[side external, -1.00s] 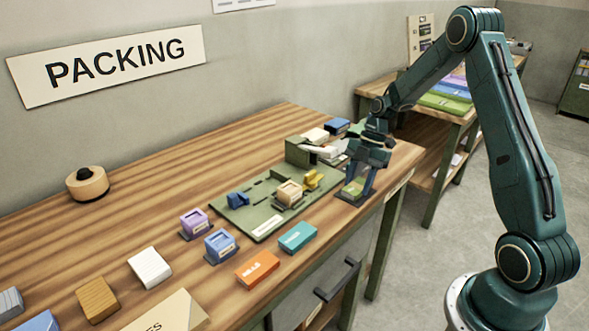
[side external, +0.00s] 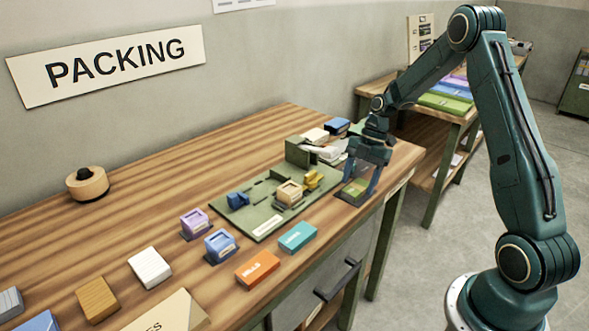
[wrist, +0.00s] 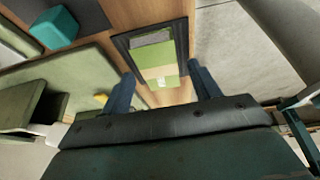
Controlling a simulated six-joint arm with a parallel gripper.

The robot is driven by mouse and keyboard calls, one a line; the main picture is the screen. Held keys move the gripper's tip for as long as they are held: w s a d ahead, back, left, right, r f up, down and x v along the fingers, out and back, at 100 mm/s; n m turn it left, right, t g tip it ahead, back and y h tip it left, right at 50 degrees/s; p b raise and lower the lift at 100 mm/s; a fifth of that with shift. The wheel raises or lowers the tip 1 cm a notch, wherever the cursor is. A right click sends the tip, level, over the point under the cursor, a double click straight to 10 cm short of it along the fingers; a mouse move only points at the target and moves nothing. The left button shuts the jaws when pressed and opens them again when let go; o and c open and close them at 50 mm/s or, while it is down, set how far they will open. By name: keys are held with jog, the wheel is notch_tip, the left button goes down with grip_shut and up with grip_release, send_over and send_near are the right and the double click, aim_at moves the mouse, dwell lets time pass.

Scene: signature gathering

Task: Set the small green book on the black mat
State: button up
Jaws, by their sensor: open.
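The small green book (side external: 355,187) lies flat on the black mat (side external: 344,196) near the table's right front edge. In the wrist view the book (wrist: 157,62) sits inside the dark border of the mat (wrist: 121,46), with its long side along the mat's. My gripper (side external: 361,180) is over the mat. In the wrist view its two fingers (wrist: 164,88) are spread wide at the near end of the book, one on each side, with gaps to it.
A green board (side external: 262,228) with small blocks lies just left of the mat. A teal box (side external: 297,237) and an orange box (side external: 257,268) lie along the front edge. A green upright block (side external: 297,152) stands behind the mat.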

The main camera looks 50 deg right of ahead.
jog(key=v, duration=1.1)
jog(key=shift+r, duration=0.2)
jog(key=shift+d, duration=0.1)
jog(key=s+a+r+m+t+h, duration=0.1)
jog(key=s+a+r+m, duration=0.25)
jog(key=a+r, duration=0.35)
jog(key=s+a+r+m+t+h, duration=0.1)
jog(key=s+a+r+m+h, duration=0.15)
jog(key=a+r+m, duration=0.4)
jog(key=s+a+f+m+t, duration=0.1)
jog(key=s+a+m, duration=0.3)
jog(key=s, duration=0.4)
jog(key=s+a+f+m+t, duration=0.1)
jog(key=s+a+m+t, duration=0.1)
jog(key=s, duration=0.6)
jog(key=shift+a+m+t+h, duration=0.3)
jog(key=shift+a+m+h, duration=0.15)
jog(key=shift+a+m, duration=0.5)
